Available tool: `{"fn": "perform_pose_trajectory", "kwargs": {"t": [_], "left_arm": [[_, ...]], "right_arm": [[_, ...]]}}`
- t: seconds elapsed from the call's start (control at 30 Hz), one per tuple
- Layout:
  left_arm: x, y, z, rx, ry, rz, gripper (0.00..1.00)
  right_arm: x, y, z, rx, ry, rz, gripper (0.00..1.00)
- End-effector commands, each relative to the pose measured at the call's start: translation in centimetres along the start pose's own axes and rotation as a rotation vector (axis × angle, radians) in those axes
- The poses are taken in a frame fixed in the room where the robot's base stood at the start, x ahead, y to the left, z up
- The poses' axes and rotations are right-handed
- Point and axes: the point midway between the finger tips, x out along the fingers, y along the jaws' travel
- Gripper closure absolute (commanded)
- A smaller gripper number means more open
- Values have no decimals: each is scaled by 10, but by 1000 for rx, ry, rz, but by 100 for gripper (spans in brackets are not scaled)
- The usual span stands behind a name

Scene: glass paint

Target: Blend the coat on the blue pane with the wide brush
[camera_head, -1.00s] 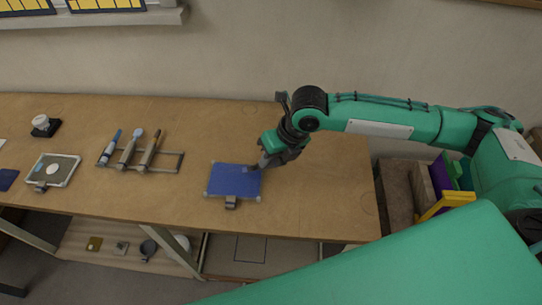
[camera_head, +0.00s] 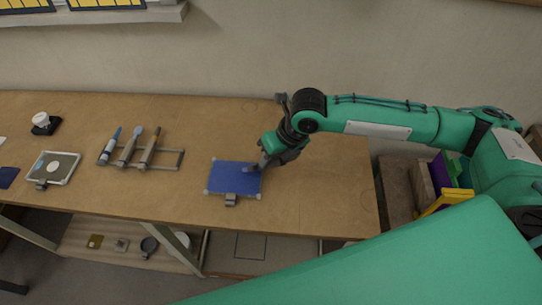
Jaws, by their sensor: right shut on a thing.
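The blue pane (camera_head: 232,179) lies flat on the wooden table, with small corner pieces and a grey clip (camera_head: 231,200) at its front edge. My right gripper (camera_head: 262,164) is over the pane's right end, pointing down and left. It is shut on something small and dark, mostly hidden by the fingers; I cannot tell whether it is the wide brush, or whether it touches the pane. Several tools with blue, grey and dark ends lie across a rack (camera_head: 169,166) to the left. My left gripper is not in view.
A framed grey plate (camera_head: 68,168) with a white spot lies farther left, near a black stand with a white top (camera_head: 42,121). The table (camera_head: 320,195) is bare right of the pane. A low shelf below holds small items.

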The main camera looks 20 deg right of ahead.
Motion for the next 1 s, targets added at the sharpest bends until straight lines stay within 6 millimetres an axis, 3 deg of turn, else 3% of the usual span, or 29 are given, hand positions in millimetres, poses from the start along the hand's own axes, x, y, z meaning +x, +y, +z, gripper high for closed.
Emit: {"fn": "perform_pose_trajectory", "kwargs": {"t": [0.27, 1.0], "left_arm": [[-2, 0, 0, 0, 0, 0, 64], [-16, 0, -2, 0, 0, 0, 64]], "right_arm": [[0, 2, 2, 0, 0, 0, 100], [17, 34, 24, -1, 0, 0, 100]]}}
